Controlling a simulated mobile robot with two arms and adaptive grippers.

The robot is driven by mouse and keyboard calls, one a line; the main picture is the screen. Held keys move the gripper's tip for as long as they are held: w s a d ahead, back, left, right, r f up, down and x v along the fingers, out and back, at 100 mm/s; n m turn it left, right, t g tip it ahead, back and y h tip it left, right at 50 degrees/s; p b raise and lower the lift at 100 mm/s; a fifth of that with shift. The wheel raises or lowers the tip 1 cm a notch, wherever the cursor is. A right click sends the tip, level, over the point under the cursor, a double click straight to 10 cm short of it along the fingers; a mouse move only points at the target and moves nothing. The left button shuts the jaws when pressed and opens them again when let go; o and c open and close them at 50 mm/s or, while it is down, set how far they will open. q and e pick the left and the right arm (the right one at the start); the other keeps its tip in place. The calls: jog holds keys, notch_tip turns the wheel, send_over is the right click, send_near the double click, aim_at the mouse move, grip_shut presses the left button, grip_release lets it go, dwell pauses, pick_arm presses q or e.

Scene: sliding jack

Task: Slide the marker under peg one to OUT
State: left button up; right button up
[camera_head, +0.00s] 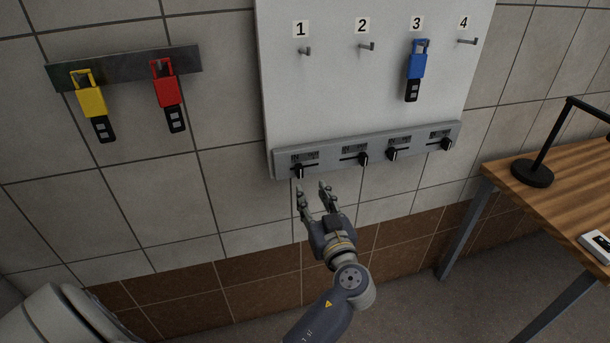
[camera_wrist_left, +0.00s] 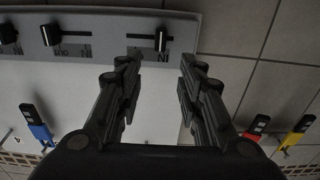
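The marker under peg one (camera_head: 299,171) is a black slider with a pale top on the grey rail (camera_head: 335,158) at the board's foot. It stands toward the left, IN end of its short slot. In the left wrist view, which is upside down, this marker (camera_wrist_left: 160,39) shows beyond the fingertips, beside the IN lettering. My left gripper (camera_head: 312,187) is open and empty, its fingers pointing up at the rail just below the marker, apparently not touching it. It also fills the left wrist view (camera_wrist_left: 158,75). My right gripper is not in view.
The other markers (camera_head: 363,159) share the rail to the right. Peg one (camera_head: 305,51) is bare; a blue tag (camera_head: 416,68) hangs on peg three. Yellow (camera_head: 91,98) and red (camera_head: 167,90) tags hang on a dark strip at left. A wooden table (camera_head: 540,190) stands right.

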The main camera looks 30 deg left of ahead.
aim_at(301, 170)
pick_arm(q)
jog(key=p+x, duration=0.2)
jog(key=x, duration=0.6)
jog(key=shift+w+a, duration=0.25)
jog(key=shift+w, duration=0.05)
jog(key=shift+w+a+p, duration=0.25)
jog(key=shift+a+p, duration=0.05)
jog(key=shift+a, duration=0.05)
grip_shut()
jog(key=shift+f, duration=0.1)
